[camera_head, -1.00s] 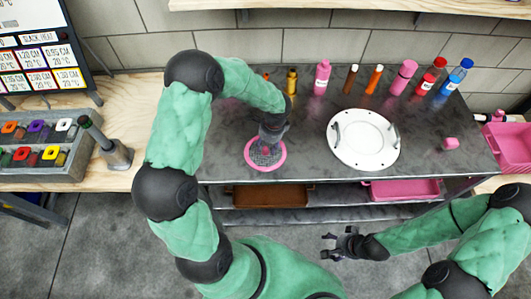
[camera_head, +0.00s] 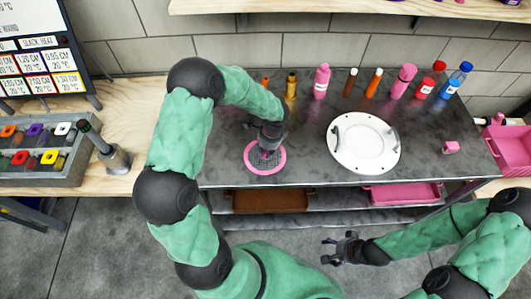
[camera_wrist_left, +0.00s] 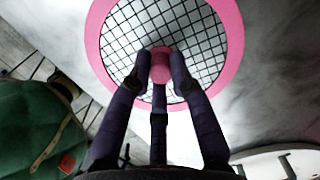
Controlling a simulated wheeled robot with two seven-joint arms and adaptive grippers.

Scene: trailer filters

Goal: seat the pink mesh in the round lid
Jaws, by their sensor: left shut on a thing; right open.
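The pink mesh (camera_head: 277,165) is a round dark grid with a pink rim and a pink knob in its middle. It is on or just above the dark table; I cannot tell which. My left gripper (camera_head: 267,148) is shut on its knob from above. In the left wrist view the fingers (camera_wrist_left: 160,82) close around the knob, and the mesh rim (camera_wrist_left: 232,40) shows around it. The round lid (camera_head: 362,143), white with two grey handles, lies flat on the table to the right of the mesh. My right gripper (camera_head: 338,248) is open and empty in front of the table.
Several bottles, one of them pink (camera_head: 321,82), stand along the table's back edge. A small pink block (camera_head: 450,147) lies right of the lid. A pink bin (camera_head: 513,142) is at the far right. The table between mesh and lid is clear.

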